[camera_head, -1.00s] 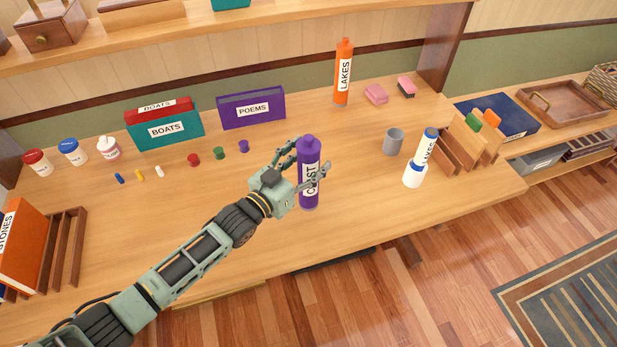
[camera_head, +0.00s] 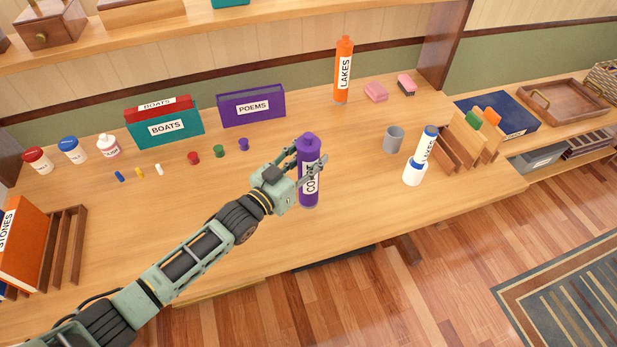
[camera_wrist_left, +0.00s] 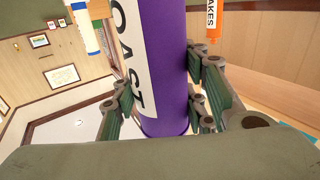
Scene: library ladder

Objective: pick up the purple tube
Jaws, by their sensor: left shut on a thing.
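The purple tube (camera_head: 308,190), with a white label that reads in part as "COAST", stands upright near the front edge of the wooden desk in the head view. My left gripper (camera_head: 308,172) is shut on it, with fingers around its middle. In the left wrist view the tube (camera_wrist_left: 163,60) fills the space between the two fingers (camera_wrist_left: 165,95). Whether its base touches the desk I cannot tell. My right gripper is in neither view.
An orange tube (camera_head: 343,75) stands at the back of the desk (camera_head: 220,265). A purple POEMS box (camera_head: 252,107) stands behind. Small coloured pieces lie to the left.

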